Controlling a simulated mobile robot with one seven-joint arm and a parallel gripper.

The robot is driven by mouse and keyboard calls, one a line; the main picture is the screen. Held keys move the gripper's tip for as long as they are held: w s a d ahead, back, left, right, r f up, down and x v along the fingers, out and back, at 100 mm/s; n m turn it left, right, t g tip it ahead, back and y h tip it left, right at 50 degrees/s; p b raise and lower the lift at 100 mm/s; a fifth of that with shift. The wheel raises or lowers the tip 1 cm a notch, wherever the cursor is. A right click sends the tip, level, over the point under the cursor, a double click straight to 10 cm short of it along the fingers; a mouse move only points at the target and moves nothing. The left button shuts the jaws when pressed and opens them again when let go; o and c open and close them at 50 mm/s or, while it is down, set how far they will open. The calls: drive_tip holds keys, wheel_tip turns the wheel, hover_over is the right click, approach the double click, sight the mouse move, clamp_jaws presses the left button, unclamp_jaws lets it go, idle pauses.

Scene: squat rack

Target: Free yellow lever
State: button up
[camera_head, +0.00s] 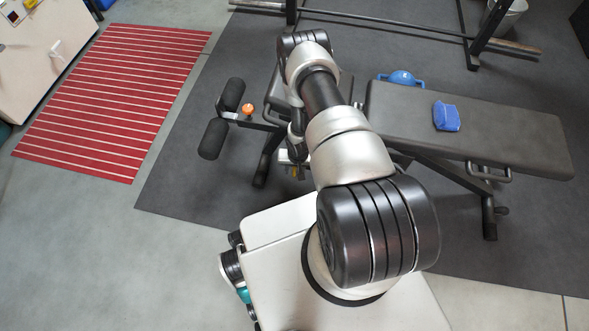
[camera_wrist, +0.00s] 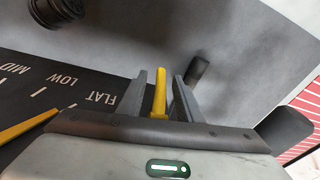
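The yellow lever (camera_wrist: 160,88) stands upright in the wrist view, between the two dark fingers of my gripper (camera_wrist: 160,76). The fingers are apart, with a narrow gap showing on each side of the lever. I see no clear contact. The lever's lower end is hidden behind the gripper body. A second yellow bar (camera_wrist: 26,127) lies at the left of the wrist view, beside a black plate (camera_wrist: 75,95) marked FLAT, LOW and MID. In the head view, my arm reaches to the bench's left end and mostly hides the gripper. A small yellow patch (camera_head: 295,171) shows there.
The padded bench (camera_head: 520,145) extends right, with a blue block (camera_head: 446,116) on it. A blue kettlebell (camera_head: 402,78) stands behind. Black leg rollers (camera_head: 213,138) and an orange knob (camera_head: 248,109) are left of the arm. A red striped mat (camera_head: 115,100) lies farther left.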

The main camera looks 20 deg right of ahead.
drive_tip(key=r+p, duration=0.1)
drive_tip(key=r, duration=0.4)
drive_tip(key=s+r+p, duration=0.1)
drive_tip(key=r, duration=0.1)
drive_tip(key=shift+s+d+r+p, duration=0.1)
drive_tip(key=shift+r+p, duration=0.05)
drive_tip(key=shift+p, duration=0.15)
